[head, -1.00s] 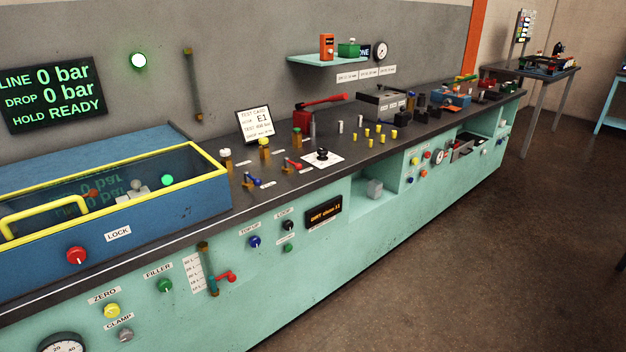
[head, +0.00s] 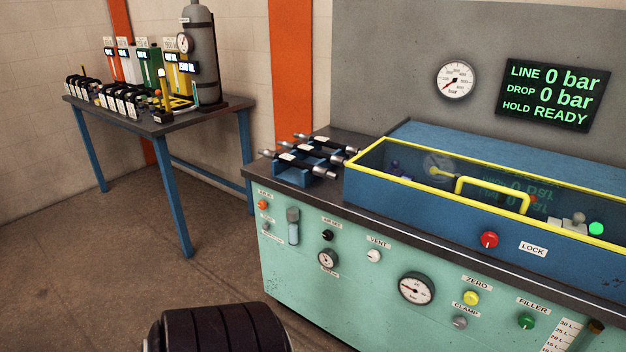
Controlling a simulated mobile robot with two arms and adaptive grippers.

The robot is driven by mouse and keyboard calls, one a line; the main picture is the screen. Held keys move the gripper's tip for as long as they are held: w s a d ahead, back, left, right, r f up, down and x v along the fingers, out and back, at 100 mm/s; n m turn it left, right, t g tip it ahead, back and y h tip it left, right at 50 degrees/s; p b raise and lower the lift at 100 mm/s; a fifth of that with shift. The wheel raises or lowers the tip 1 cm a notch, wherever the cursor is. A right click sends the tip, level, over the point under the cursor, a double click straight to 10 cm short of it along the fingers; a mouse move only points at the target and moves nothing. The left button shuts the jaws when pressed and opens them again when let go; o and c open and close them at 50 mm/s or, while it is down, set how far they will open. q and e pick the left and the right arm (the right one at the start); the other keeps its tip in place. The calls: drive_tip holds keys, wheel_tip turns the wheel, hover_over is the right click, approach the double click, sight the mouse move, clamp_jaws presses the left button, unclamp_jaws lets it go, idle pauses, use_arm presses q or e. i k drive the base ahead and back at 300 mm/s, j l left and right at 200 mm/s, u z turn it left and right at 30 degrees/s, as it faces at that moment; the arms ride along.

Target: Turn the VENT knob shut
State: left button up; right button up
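The VENT knob (head: 374,256) is a small white knob on the green front panel of the bench, just under its VENT label (head: 378,242). Its turned position is too small to tell. Neither of my grippers shows in the head view. A dark ribbed rounded shape at the bottom edge looks like a part of my own arm, well to the lower left of the knob.
A black knob (head: 327,235) and small gauge (head: 328,259) sit left of VENT; a larger gauge (head: 417,289), yellow ZERO knob (head: 471,298) and grey CLAMP knob (head: 460,322) sit right. The bench top (head: 340,195) overhangs the panel. Floor at left is clear.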

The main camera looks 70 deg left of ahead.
sight(374, 256)
drive_tip(key=u, duration=1.65)
